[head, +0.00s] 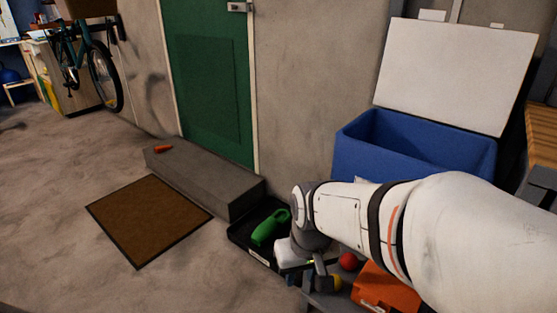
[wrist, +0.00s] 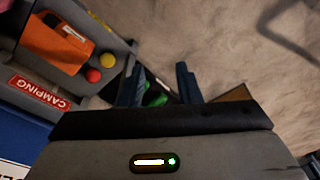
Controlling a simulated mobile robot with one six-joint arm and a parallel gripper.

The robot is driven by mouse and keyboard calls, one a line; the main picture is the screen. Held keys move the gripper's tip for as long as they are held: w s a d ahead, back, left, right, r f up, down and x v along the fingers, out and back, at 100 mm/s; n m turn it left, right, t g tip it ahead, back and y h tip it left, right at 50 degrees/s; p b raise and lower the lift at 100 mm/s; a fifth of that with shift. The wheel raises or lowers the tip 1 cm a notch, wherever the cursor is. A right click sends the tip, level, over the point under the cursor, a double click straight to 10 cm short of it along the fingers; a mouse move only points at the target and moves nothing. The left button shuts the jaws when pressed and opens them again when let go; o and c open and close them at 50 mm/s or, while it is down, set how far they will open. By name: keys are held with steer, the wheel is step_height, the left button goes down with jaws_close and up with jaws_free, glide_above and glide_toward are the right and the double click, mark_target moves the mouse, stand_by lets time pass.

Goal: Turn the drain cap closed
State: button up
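No drain cap can be made out in either view. A blue cooler (head: 365,138) with its white lid (head: 450,72) raised stands at the right in the head view. Its lower front is hidden behind my arm. A blue surface, likely the cooler, shows at the lower left of the wrist view (wrist: 18,138). My gripper (head: 318,287) points down in front of the cooler, over the edge of a grey crate. In the wrist view my gripper (wrist: 159,82) has its two fingers apart, with nothing held between them.
The grey crate, labelled CAMPING (wrist: 40,92), holds an orange case (head: 385,288), a red ball (head: 348,261) and a yellow ball (head: 336,283). A black tray (head: 239,235) with a green object (head: 268,228) lies left of my gripper. A concrete step (head: 210,182) and brown mat (head: 148,218) lie farther left; floor beyond is open.

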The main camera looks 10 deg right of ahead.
steer(key=w+a+r+t+h+p, duration=0.1)
steer(key=w+a+t+p, duration=0.15)
steer(key=w+p, duration=0.7)
steer(key=w+a+t+p, duration=0.2)
steer(key=w+t+p, duration=0.2)
steer(key=w, duration=1.1)
steer(key=w+d+f+h+p, duration=0.1)
steer(key=d+f+h+p, duration=0.2)
steer(key=d+h+p, duration=0.45)
steer(key=s+d+r+n+g+h+p, duration=0.1)
steer(key=s+d+g+h+p, duration=0.15)
steer(key=s+h+p, duration=0.2)
steer(key=s+d+r+n+g+h+p, duration=0.1)
steer(key=s+d+n+h+p, duration=0.15)
steer(key=s+h, duration=0.3)
steer(key=x, duration=0.7)
steer(key=shift+s+f+m+y, duration=0.2)
steer(key=shift+f+m+y, duration=0.15)
steer(key=shift+f+m, duration=0.1)
steer(key=shift+d, duration=0.1)
